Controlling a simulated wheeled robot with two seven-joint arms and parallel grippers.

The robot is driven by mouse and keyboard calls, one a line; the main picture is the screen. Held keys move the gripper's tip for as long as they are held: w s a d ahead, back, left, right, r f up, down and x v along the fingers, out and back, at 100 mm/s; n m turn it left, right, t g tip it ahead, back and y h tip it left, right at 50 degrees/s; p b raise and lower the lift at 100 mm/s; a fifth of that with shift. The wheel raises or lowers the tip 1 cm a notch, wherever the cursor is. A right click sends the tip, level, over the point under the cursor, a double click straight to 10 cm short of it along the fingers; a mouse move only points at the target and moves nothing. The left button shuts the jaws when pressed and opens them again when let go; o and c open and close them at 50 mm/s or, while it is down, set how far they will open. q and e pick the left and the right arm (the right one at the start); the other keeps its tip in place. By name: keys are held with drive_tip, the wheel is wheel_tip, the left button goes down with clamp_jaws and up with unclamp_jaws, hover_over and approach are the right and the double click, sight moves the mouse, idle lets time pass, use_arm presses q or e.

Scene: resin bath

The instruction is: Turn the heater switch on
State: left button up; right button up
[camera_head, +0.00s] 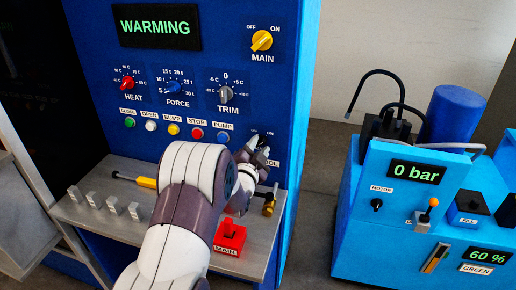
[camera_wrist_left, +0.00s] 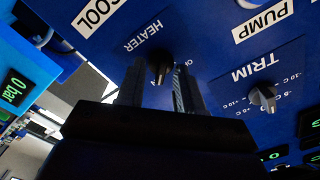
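The heater switch is a small dark knob (camera_wrist_left: 160,62) on the blue panel, below the HEATER label in the left wrist view. In the head view my gripper largely covers it. My left gripper (camera_wrist_left: 158,78) points at the panel with its fingers apart, one on each side of the knob. I cannot tell whether the fingertips touch it. In the head view my left gripper (camera_head: 258,150) is at the panel's lower right, by small OFF and ON marks. Which way the knob points is unclear. My right gripper is not in view.
A display (camera_head: 155,27) reads WARMING. The yellow MAIN knob (camera_head: 262,41) and grey TRIM knob (camera_head: 226,94) are above my gripper. A row of buttons includes the blue PUMP button (camera_head: 222,137). A blue pump unit (camera_head: 350,235) is at right.

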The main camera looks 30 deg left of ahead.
use_arm(q)
drive_tip(key=v, duration=1.2)
drive_tip(key=shift+s+b, duration=0.35)
drive_tip(key=shift+d, duration=0.1)
drive_tip(key=s+d+n+g+h+p, duration=0.4)
drive_tip(key=s+d+n+g+p, duration=0.2)
drive_tip(key=s+d+g+p, duration=0.4)
drive_tip(key=s+d+g, duration=0.3)
drive_tip(key=s+g, duration=0.2)
drive_tip(key=g, duration=0.1)
drive_tip(key=shift+d, duration=0.4)
